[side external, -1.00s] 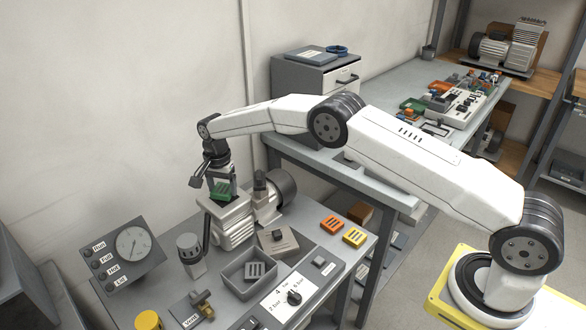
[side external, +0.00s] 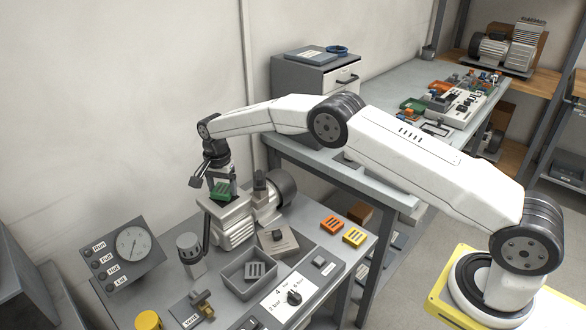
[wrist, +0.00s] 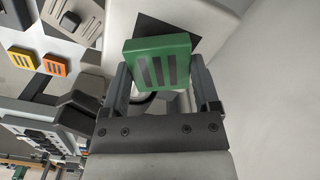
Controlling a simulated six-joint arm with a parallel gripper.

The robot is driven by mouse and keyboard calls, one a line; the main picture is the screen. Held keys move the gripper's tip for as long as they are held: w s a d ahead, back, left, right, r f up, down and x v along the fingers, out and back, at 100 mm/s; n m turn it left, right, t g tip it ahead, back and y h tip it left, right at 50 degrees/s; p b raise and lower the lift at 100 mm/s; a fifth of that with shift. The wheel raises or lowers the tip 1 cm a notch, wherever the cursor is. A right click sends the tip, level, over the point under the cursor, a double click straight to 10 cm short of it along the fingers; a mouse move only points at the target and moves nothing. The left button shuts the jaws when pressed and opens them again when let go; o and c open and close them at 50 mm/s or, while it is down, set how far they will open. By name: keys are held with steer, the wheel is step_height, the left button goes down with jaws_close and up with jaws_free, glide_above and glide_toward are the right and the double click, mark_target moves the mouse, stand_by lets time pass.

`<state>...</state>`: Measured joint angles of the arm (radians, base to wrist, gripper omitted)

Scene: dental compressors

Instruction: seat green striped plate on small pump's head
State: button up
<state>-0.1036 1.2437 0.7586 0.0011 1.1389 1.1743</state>
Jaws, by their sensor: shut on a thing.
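The green striped plate (side external: 222,190) is held in my gripper (side external: 221,177), above the head of the small pump (side external: 232,222). In the wrist view the plate (wrist: 158,62) shows dark stripes and sits between the two fingers of my gripper (wrist: 165,82), which are shut on it. Behind the plate, the pump's pale head (wrist: 210,22) with a dark square area shows. I cannot tell whether the plate touches the head or hangs just above it.
Orange (side external: 332,224) and yellow (side external: 354,237) striped plates lie at the bench's right edge. A gauge panel (side external: 123,254) stands at left. A motor (side external: 281,190) stands right behind the pump.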

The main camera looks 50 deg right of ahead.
mark_target(223, 189)
steer(key=shift+f, duration=0.6)
stand_by(0.5)
steer(key=o, duration=1.1)
steer(key=shift+r, duration=0.1)
step_height(223, 189, up, 11)
stand_by(0.9)
stand_by(0.5)
